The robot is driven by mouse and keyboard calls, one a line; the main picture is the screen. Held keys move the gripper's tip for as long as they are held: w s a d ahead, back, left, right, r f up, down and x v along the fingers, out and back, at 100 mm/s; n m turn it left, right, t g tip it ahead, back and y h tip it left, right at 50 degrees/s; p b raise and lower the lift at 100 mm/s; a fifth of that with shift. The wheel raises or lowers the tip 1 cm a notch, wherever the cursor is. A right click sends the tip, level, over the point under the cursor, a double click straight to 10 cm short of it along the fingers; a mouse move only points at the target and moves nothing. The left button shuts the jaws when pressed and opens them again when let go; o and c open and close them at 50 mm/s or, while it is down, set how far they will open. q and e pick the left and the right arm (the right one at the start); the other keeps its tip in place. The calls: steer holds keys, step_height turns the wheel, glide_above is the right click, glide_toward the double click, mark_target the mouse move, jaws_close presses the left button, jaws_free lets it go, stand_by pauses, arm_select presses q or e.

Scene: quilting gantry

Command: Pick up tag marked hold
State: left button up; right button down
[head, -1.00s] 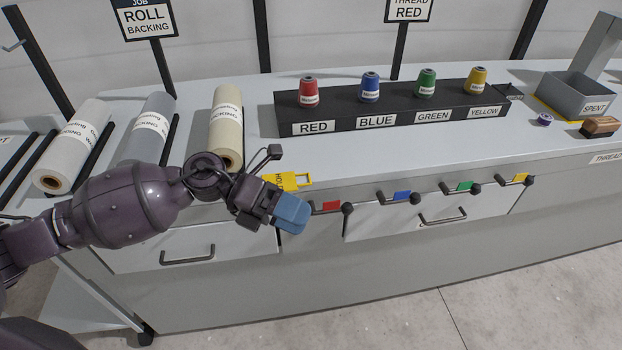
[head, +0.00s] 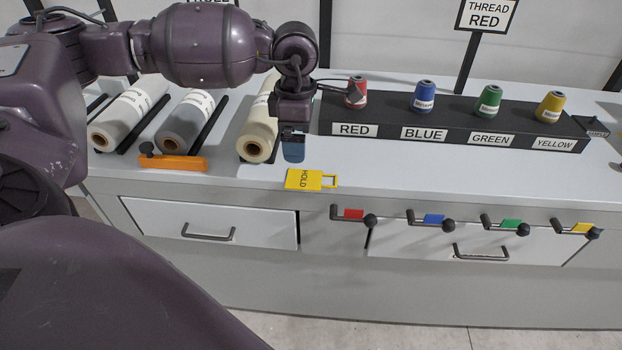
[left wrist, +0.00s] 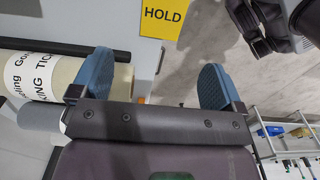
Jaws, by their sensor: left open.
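The yellow tag marked HOLD (head: 304,180) lies at the front edge of the counter, with a slotted end pointing right. It also shows in the left wrist view (left wrist: 162,20), cut off by the top edge, with grey floor visible beside it. My left gripper (head: 293,150) hangs fingers-down just behind the tag in the head view, apart from it. In the left wrist view my left gripper (left wrist: 156,82) has its blue fingertips spread wide with nothing between them. My right gripper is not in view.
A cream backing roll (head: 258,135) lies close to the left gripper. An orange tool (head: 175,162) lies left of the tag. Thread cones stand on a black rack (head: 460,130) behind. Colour-marked levers (head: 352,216) stick out from the counter front. The counter right of the tag is clear.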

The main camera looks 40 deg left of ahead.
mark_target(299, 178)
arm_select(q)
steer(key=shift+s+f+b, duration=0.1)
steer(key=shift+f+b, duration=0.4)
steer(key=shift+f, duration=4.05)
steer(key=c, duration=1)
